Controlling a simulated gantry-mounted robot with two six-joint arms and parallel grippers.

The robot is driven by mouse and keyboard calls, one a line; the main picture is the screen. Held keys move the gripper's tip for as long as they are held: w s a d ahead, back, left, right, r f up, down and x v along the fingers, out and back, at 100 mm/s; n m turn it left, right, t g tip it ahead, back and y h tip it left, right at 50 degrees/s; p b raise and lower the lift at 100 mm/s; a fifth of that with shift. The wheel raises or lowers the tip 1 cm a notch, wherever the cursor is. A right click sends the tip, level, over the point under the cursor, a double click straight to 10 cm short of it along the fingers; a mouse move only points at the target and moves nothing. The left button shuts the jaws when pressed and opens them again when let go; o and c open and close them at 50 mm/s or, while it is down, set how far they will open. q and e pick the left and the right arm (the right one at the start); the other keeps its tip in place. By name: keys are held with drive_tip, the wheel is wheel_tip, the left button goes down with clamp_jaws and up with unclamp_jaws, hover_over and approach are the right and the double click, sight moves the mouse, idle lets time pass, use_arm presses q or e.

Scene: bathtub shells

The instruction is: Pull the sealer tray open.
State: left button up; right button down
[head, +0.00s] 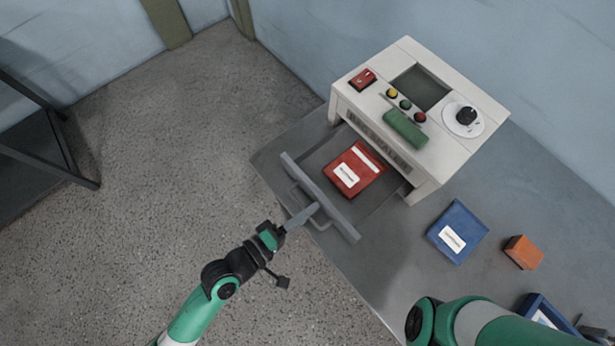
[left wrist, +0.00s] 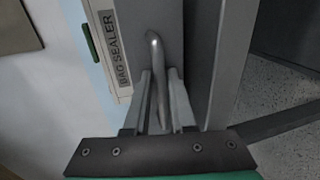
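The bag sealer (head: 440,75) is a white box-shaped machine on the grey table. Its tray (head: 321,197) extends out of the front opening, with a long grey front panel. A red packet (head: 355,169) with a white label lies in the tray. My left gripper (head: 305,214) is at the tray's handle, in front of the panel. In the left wrist view, its two fingers (left wrist: 160,92) lie closely on either side of the metal handle (left wrist: 155,55) and look shut on it.
A blue packet (head: 457,232), an orange block (head: 523,252) and a blue bin (head: 532,303) are on the table right of the sealer. Open floor lies left of the table edge. A dark metal frame (head: 45,165) stands at the far left.

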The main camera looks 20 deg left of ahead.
use_arm(q)
drive_tip(key=shift+s+a, duration=0.1)
idle(0.5)
drive_tip(key=shift+s+a, duration=0.15)
drive_tip(key=shift+s, duration=0.15)
drive_tip(key=b+v, duration=0.1)
drive_tip(key=v, duration=0.9)
drive_tip(key=shift+s+b, duration=0.3)
drive_tip(key=shift+s, duration=0.05)
drive_tip(key=shift+r, duration=0.15)
